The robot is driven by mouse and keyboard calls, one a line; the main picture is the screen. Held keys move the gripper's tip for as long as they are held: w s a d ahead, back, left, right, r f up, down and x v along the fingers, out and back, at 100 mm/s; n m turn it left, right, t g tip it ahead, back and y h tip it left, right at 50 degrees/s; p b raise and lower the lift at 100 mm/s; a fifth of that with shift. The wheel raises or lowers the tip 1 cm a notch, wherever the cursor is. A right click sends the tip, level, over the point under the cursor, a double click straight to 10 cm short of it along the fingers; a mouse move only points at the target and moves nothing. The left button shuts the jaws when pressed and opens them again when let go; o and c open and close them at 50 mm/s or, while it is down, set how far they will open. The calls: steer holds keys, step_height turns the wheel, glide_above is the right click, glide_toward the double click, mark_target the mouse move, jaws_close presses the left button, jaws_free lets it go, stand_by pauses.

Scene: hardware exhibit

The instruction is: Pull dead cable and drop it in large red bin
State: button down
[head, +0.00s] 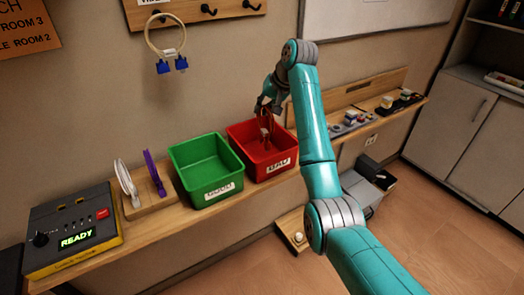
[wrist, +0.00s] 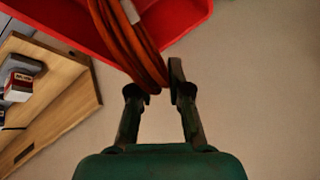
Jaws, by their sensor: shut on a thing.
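A coiled orange-red cable (wrist: 138,45) with a pale tag hangs in my gripper (wrist: 158,92), whose fingers are closed on the coil's end. In the head view my gripper (head: 268,106) is at the red bin (head: 256,170), above its back part. The cable (head: 267,124) shows there as thin reddish loops, with a pale part over the bin's inside. The red bin carries a label that reads BAD. In the wrist view the red bin (wrist: 60,22) spans the top, behind the cable. Whether the cable touches the bin is not clear.
A green bin (head: 206,172) labelled GOOD stands left of the red bin. Further left are a rack with white (head: 126,183) and purple (head: 153,173) coils and a tester (head: 75,232) reading READY. A cable with blue plugs (head: 171,60) hangs on the wall. Small parts sit on the shelf at right.

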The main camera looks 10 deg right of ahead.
steer(key=shift+f, duration=0.65)
steer(key=c, duration=1)
jaws_free()
steer(key=v, duration=0.7)
steer(key=shift+s+d+r, duration=0.1)
steer(key=shift+s+r, duration=0.05)
steer(key=shift+r, duration=0.1)
